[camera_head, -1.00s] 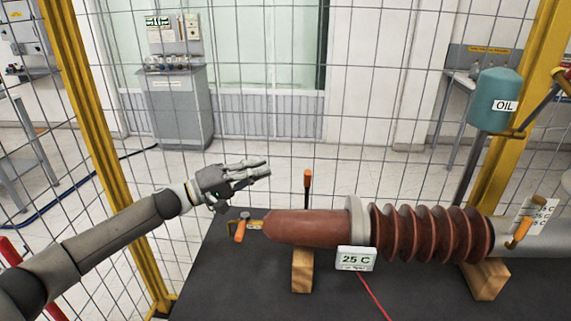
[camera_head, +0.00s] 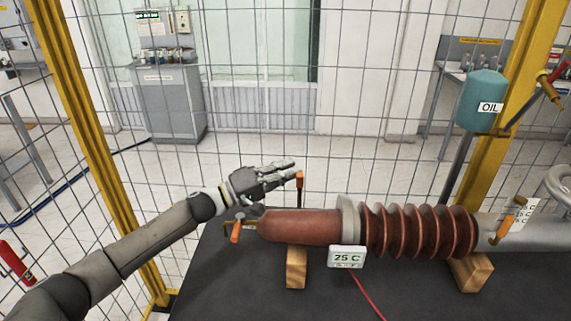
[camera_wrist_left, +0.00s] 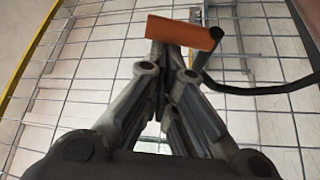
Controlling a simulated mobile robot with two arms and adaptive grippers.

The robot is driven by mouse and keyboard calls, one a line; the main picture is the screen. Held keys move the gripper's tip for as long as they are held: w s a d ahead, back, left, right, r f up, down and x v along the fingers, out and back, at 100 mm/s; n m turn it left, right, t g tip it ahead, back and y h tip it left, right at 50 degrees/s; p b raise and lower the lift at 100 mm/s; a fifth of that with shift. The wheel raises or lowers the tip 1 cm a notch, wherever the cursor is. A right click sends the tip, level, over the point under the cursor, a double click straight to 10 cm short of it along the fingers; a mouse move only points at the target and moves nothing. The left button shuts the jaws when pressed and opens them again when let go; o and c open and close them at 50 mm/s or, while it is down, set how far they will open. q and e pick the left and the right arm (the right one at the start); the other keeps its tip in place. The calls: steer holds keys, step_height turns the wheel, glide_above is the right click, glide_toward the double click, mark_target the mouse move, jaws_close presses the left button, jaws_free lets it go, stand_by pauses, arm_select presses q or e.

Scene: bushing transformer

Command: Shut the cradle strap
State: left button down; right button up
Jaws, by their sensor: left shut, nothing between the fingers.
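The cradle strap's orange handle (camera_head: 299,181) stands upright behind the brown bushing (camera_head: 305,226), so the strap looks open. In the left wrist view the orange handle (camera_wrist_left: 190,33) lies just beyond my fingertips, with the black curved strap (camera_wrist_left: 262,89) running off to the right. My left gripper (camera_head: 292,170) is shut and empty, right beside the handle. In the left wrist view its fingers (camera_wrist_left: 168,55) meet at the tips. Whether the tips touch the handle I cannot tell. My right gripper is out of view.
The bushing lies on wooden blocks (camera_head: 297,268) on a dark table (camera_head: 225,285). A 25 C display (camera_head: 346,257) stands in front, with a red cable. Another orange handle (camera_head: 236,231) is at the bushing's left end. A wire fence (camera_head: 240,110) closes off the back.

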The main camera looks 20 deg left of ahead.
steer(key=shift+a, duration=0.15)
arm_select(q)
steer(key=shift+m+h, duration=0.4)
steer(key=shift+m, duration=0.5)
steer(key=s, duration=0.2)
steer(key=s+f+p, duration=0.1)
steer(key=s, duration=0.1)
steer(key=s+d+p, duration=0.1)
steer(key=s, duration=0.1)
steer(key=shift+s+d+f, duration=0.1)
steer(key=shift+s+f, duration=0.05)
steer(key=shift+s, duration=0.2)
steer(key=shift+s+f+p, duration=0.15)
steer(key=shift+s+p, duration=0.05)
steer(key=shift+p, duration=0.1)
steer(key=shift+f, duration=0.1)
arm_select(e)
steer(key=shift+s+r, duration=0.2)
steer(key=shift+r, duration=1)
arm_select(q)
steer(key=shift+w, duration=0.1)
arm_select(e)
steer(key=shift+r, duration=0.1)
